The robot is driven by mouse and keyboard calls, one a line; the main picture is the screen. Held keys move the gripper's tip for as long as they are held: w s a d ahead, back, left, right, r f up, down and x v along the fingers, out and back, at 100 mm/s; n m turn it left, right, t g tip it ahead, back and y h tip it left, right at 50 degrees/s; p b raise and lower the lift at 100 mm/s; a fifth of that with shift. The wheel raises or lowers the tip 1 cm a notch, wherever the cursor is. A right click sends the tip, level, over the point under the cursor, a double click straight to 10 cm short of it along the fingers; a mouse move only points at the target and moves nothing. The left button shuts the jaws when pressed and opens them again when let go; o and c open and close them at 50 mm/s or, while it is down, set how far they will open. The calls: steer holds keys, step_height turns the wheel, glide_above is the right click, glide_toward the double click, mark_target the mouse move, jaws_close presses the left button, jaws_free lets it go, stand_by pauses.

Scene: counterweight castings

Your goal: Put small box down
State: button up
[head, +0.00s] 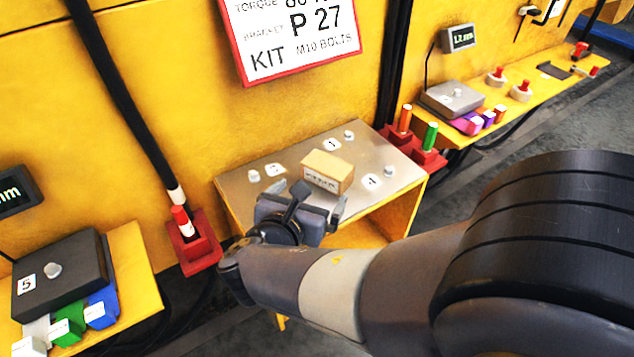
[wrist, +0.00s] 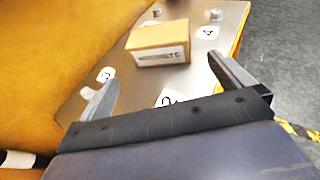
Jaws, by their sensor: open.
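The small box (head: 327,172) is brown cardboard with a printed label on its front face. It sits upright on the grey metal plate (head: 385,158) on the yellow shelf, among numbered labels and metal studs. My gripper (head: 318,203) is at the near edge of the plate, on the near side of the box. In the wrist view the box (wrist: 158,43) lies beyond the fingertips, and the jaws (wrist: 165,78) are open with nothing between them. The box looks apart from both fingers. Part of the plate's front is hidden behind my gripper.
Red holders with an orange and a green cylinder (head: 430,135) stand right of the plate. A red holder with a red-and-white cylinder (head: 182,222) is at left. A yellow wall rises behind.

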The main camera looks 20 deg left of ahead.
steer(key=shift+v, duration=1.35)
